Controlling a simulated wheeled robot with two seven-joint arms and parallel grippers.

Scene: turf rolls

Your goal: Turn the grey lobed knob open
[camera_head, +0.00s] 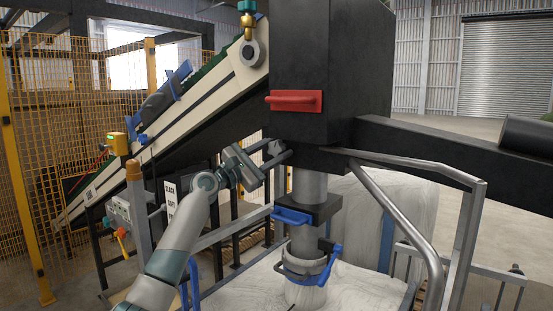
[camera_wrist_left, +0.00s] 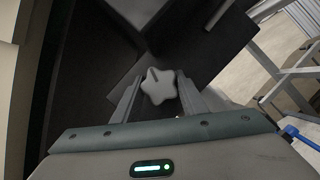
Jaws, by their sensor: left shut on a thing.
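The grey lobed knob (camera_wrist_left: 159,86) shows in the left wrist view, star-shaped with a dark line on its face, against a dark machine body. My left gripper (camera_wrist_left: 158,92) is shut on it, one finger on each side. In the head view my left gripper (camera_head: 277,153) reaches from the left to the lower left of the black housing (camera_head: 320,75). There the knob is small and mostly hidden by the fingers. My right gripper is in neither view.
A red handle (camera_head: 295,100) sticks out of the housing above my gripper. Below are a grey spout with a blue-handled clamp (camera_head: 291,216) and a white bag (camera_head: 345,285). A bent metal rail (camera_head: 400,215) stands to the right, and a sloping conveyor (camera_head: 190,115) to the left.

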